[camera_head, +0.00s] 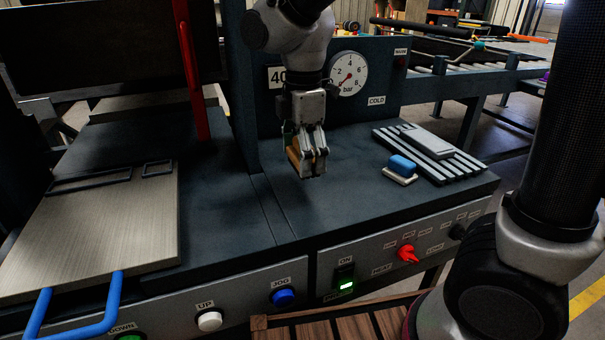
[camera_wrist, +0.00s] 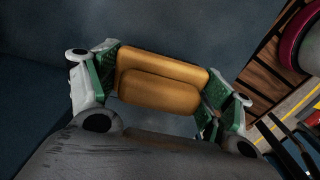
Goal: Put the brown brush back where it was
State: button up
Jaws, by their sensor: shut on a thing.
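My gripper (camera_head: 312,165) is shut on the brown brush (camera_head: 292,158) and holds it over the dark worktop (camera_head: 350,195), in front of the panel with the dial. Most of the brush is hidden by the fingers in the head view. In the wrist view the brush (camera_wrist: 160,78) shows as an orange-brown rounded block between the green-padded fingers (camera_wrist: 160,90). I cannot tell whether its underside touches the worktop. A blue-topped brush (camera_head: 402,165) with a pale base sits on the worktop to the right of my gripper.
A grey ribbed rack (camera_head: 440,165) with a pale block on it lies at the back right. A metal plate (camera_head: 110,225) with blue handles lies at the left. A red upright bar (camera_head: 190,70) stands behind it. A slatted wooden surface (camera_head: 340,325) is below the front panel. The worktop's front middle is clear.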

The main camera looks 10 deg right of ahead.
aim_at(303, 187)
jog(key=shift+f, duration=2.35)
jog(key=shift+f, duration=0.15)
jog(key=o, duration=1)
jog(key=shift+o, duration=0.2)
notch_tip(303, 187, up, 12)
jog(key=shift+r, duration=0.2)
